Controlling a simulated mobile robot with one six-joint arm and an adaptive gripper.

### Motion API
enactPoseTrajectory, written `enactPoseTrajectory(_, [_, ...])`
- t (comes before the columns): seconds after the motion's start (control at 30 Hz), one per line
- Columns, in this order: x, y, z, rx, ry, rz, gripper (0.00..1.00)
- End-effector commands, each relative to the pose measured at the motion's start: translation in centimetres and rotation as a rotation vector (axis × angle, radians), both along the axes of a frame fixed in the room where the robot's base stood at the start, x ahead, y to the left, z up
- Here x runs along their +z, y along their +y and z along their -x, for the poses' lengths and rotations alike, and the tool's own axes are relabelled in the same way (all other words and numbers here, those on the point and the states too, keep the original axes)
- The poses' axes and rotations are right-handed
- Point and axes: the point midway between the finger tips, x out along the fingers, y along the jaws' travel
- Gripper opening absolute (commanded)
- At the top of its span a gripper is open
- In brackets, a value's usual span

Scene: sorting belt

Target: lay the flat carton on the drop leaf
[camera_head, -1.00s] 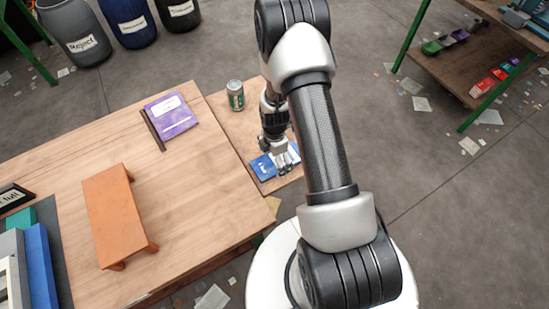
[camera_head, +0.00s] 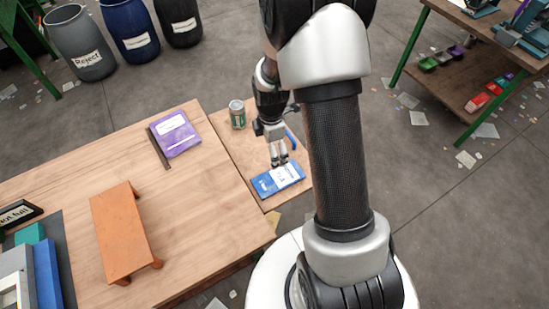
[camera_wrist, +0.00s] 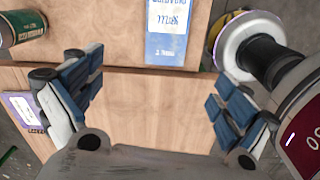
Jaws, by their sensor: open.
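The flat carton (camera_head: 278,180), blue with a white label, lies flat on the drop leaf (camera_head: 238,150), near its front end. In the wrist view, the carton (camera_wrist: 173,35) shows at the top, on the bare wood of the leaf (camera_wrist: 115,38); its far end is cut off by the frame. My gripper (camera_head: 279,161) is above and just behind the carton in the head view. In the wrist view, my gripper (camera_wrist: 155,92) has its fingers wide apart with nothing between them. The carton appears clear of both fingers.
A green can (camera_head: 237,114) stands at the leaf's back. A purple box (camera_head: 175,135) and an orange stand (camera_head: 124,232) are on the main table (camera_head: 200,210). Bins (camera_head: 129,28) stand behind.

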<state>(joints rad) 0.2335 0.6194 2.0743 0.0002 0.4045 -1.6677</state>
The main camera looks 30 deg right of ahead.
Motion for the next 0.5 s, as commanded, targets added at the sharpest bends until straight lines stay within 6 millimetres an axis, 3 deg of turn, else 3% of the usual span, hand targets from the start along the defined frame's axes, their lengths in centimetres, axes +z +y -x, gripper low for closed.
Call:
enactPoseTrajectory(0.03, [3.2,0.6,-0.2,-0.067,-0.033,0.003,0.96])
enactPoseTrajectory(0.2, [12.4,3.1,2.0,-0.368,-0.113,-0.019,0.96])
enactPoseTrajectory(0.3, [17.0,4.6,4.3,-0.547,-0.160,-0.047,0.96])
enactPoseTrajectory(0.5, [23.8,7.2,10.3,-0.900,-0.243,-0.136,0.96])
